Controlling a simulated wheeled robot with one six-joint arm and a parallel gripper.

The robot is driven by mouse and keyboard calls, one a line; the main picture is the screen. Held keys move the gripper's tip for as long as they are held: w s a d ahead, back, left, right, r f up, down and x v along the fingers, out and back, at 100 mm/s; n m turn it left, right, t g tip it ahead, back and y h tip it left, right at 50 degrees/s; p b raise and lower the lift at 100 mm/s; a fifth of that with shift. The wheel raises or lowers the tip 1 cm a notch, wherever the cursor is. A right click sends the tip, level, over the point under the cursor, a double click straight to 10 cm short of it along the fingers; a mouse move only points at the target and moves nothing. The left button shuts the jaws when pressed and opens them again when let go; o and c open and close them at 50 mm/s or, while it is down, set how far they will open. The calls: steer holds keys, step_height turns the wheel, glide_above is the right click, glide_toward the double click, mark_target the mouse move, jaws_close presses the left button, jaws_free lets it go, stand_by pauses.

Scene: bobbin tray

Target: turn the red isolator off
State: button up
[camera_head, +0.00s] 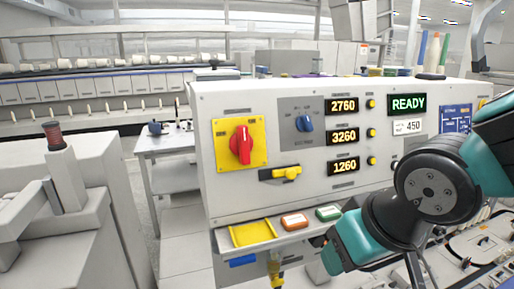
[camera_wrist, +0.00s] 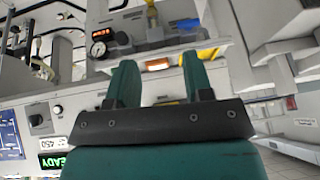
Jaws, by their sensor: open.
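The red isolator (camera_head: 241,145) is a rotary knob on a square yellow plate (camera_head: 257,158), at the left of the white panel's front face (camera_head: 230,196). Its grip bar stands close to upright. In the head view my arm reaches in from the right, and my gripper's fingers are hard to make out there. In the wrist view my gripper (camera_wrist: 159,66) is open, with nothing between its two teal fingers. It is low in front of the panel, below and right of the isolator and apart from it. The isolator is not visible in the wrist view.
A blue knob (camera_head: 305,124), number displays (camera_head: 342,136) and a yellow handle (camera_head: 287,173) are near the isolator. A ledge below carries a yellow tray (camera_head: 236,238), an orange button (camera_head: 294,221) and a green one (camera_head: 328,213). Space before the isolator is clear.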

steer(key=w+a+m+t+b, duration=0.1)
steer(key=w+a+t+b, duration=0.2)
steer(key=w+t, duration=0.2)
steer(key=t+y+b, duration=0.2)
steer(key=t+y, duration=0.1)
steer(key=t, duration=0.5)
glide_toward(245, 139)
steer(key=shift+n, duration=0.4)
steer(key=p+x, duration=0.8)
steer(key=x, duration=0.1)
steer(key=shift+w+a+r+p, duration=0.1)
steer(key=shift+w+r+p, duration=0.05)
steer(key=shift+w+p, duration=0.25)
steer(key=shift+w+a, duration=0.15)
steer(key=shift+w, duration=0.3)
jaws_close()
